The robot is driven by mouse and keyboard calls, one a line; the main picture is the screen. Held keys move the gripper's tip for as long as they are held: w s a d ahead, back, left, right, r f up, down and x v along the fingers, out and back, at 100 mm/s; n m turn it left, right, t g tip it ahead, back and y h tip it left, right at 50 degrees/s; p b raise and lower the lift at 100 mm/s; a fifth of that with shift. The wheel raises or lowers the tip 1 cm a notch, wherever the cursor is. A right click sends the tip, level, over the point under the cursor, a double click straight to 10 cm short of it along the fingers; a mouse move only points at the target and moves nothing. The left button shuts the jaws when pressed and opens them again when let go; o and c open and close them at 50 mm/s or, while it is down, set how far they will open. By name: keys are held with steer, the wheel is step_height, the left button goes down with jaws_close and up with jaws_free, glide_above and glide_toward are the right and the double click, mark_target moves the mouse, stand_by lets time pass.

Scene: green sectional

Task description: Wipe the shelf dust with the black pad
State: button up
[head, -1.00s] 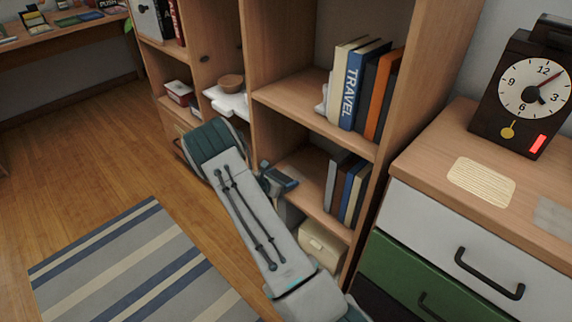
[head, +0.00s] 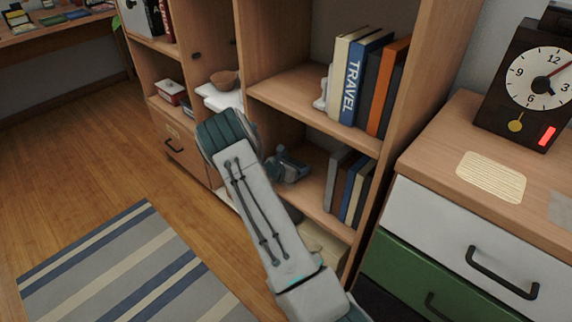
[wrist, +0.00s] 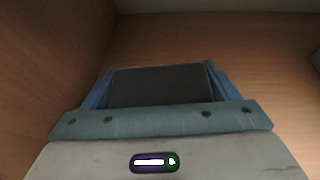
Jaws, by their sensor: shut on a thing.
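My gripper (wrist: 160,88) is shut on the black pad (wrist: 162,84), which shows as a dark rectangle between the two blue fingers in the wrist view. In the head view my wrist and gripper (head: 290,168) are inside a lower compartment of the wooden bookcase, over its shelf (head: 321,214). The wrist view shows wooden shelf surface (wrist: 270,65) beyond and to the right of the pad, with a wooden wall close on the left. My arm hides part of the compartment in the head view. I cannot make out any dust, nor whether the pad touches the shelf.
Several books (head: 350,187) stand at the right of this compartment. The shelf above holds more books (head: 367,85) and a white bookend. A cream box (head: 322,245) is below. A dresser (head: 470,230) with a clock (head: 535,85) stands at right. Striped rug (head: 125,265) covers floor at left.

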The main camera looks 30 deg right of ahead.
steer(key=shift+w+d, duration=0.25)
steer(key=shift+d, duration=0.55)
steer(key=shift+a+r+p, duration=0.15)
steer(key=shift+r+p, duration=2)
steer(key=shift+r, duration=1.85)
